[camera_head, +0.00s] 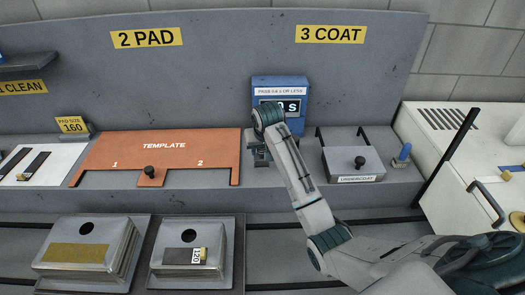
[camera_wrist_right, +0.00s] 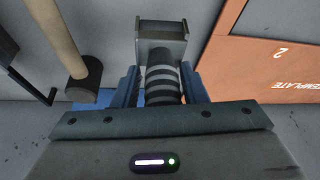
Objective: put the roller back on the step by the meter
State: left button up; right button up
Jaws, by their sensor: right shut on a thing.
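My right gripper (camera_head: 262,150) is shut at the step in front of the blue meter (camera_head: 281,92). In the right wrist view, its blue fingers (camera_wrist_right: 157,92) close on the roller, a dark, grey-ringed cylinder (camera_wrist_right: 162,78) with a grey metal block at its far end. In the head view, my wrist and forearm hide most of the roller. I cannot tell whether it touches the step (camera_head: 225,197). My left gripper is not in view.
Left of my gripper lies the orange template (camera_head: 165,150); right are the undercoat box (camera_head: 352,165) and a blue-handled tool (camera_head: 402,158). In the wrist view a wooden-handled tool with a black end (camera_wrist_right: 83,82) stands close by. Two metal lidded containers (camera_head: 85,250) sit in front.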

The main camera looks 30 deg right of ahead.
aim_at(262, 155)
jog(key=shift+w+d+r, duration=0.1)
jog(key=shift+w+d, duration=0.05)
jog(key=shift+w, duration=0.15)
notch_tip(262, 155, down, 3)
jog(key=p, duration=0.2)
jog(key=shift+w+d+p, duration=0.1)
jog(key=shift+d+p, duration=0.05)
jog(key=shift+p, duration=0.2)
jog(key=shift+f, duration=0.35)
jog(key=shift+f, duration=0.2)
jog(key=o, duration=1)
